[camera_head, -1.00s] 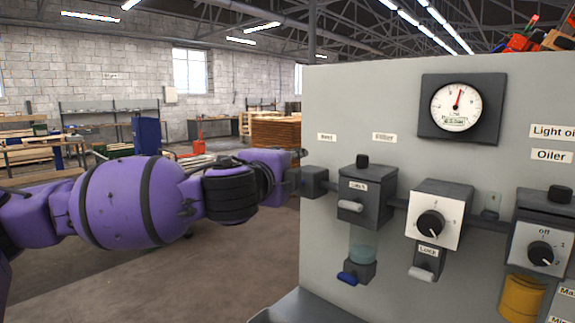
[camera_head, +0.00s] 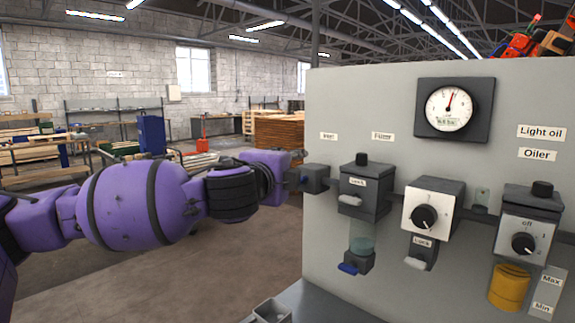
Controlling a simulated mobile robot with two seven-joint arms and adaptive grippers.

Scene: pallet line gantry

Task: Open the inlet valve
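The inlet valve (camera_head: 315,178) is a small dark grey block at the left end of the pipe run on the light grey panel, below a small label (camera_head: 329,136) that seems to read "Inlet". My purple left arm comes in from the left, and its gripper (camera_head: 298,174) is at the left side of this block, by the panel's edge. The wrist hides most of the fingers, so I cannot tell whether they are open or shut or whether they touch the valve. No valve handle shows clearly. My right gripper is not in view.
Right of the valve are a filter unit (camera_head: 363,190) with a blue drain lever (camera_head: 348,268), a regulator with a black knob (camera_head: 424,217), and an oiler (camera_head: 527,228) with a yellow bowl. A gauge (camera_head: 450,108) is above. A grey open box (camera_head: 272,312) shows at the bottom edge.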

